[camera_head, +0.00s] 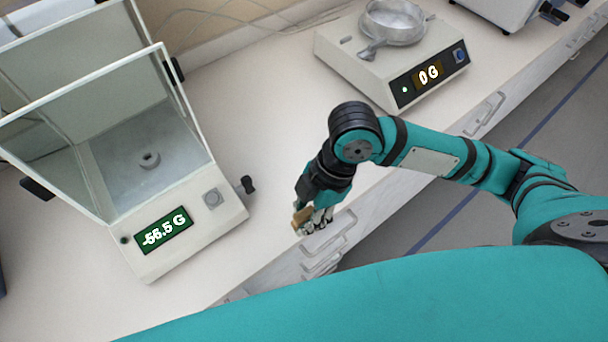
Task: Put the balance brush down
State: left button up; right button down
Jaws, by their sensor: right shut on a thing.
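My right gripper (315,219) is near the front edge of the bench, between the two balances. It is shut on the balance brush (301,218), of which a small tan-brown part shows at the fingertips. The rest of the brush is hidden by the fingers. Whether the brush touches the bench cannot be told. My left gripper is not in view.
A glass-walled balance (146,252) reading -55.5 G stands at the left. A second balance (385,62) reading 0 G, with a metal pan (393,22), stands at the back right. The white bench (255,115) between them is clear. Drawers with handles (330,243) line its front.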

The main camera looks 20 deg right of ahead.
jog(key=shift+w+a+f+n+g, duration=0.15)
jog(key=shift+f+n+g, duration=0.15)
jog(key=shift+n, duration=0.3)
jog(key=w, duration=0.1)
jog(key=w+d, duration=0.1)
jog(key=w+p, duration=0.1)
jog(key=w, duration=0.1)
jog(key=shift+d, duration=0.3)
jog(key=w+d, duration=0.1)
jog(key=w, duration=0.2)
jog(key=w+d+p, duration=0.1)
jog(key=w, duration=0.2)
jog(key=w+d+f+p, duration=0.1)
jog(key=w, duration=0.2)
jog(key=shift+w+f, duration=0.1)
jog(key=shift+w, duration=0.25)
jog(key=shift+w+f, duration=0.1)
jog(key=shift+f, duration=0.4)
notch_tip(320, 180, down, 2)
jog(key=shift+f+p, duration=0.1)
jog(key=shift+p, duration=0.5)
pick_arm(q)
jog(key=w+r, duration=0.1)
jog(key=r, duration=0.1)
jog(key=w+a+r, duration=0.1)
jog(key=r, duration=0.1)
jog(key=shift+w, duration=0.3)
pick_arm(e)
jog(key=shift+d+f, duration=0.1)
jog(key=shift+f, duration=0.15)
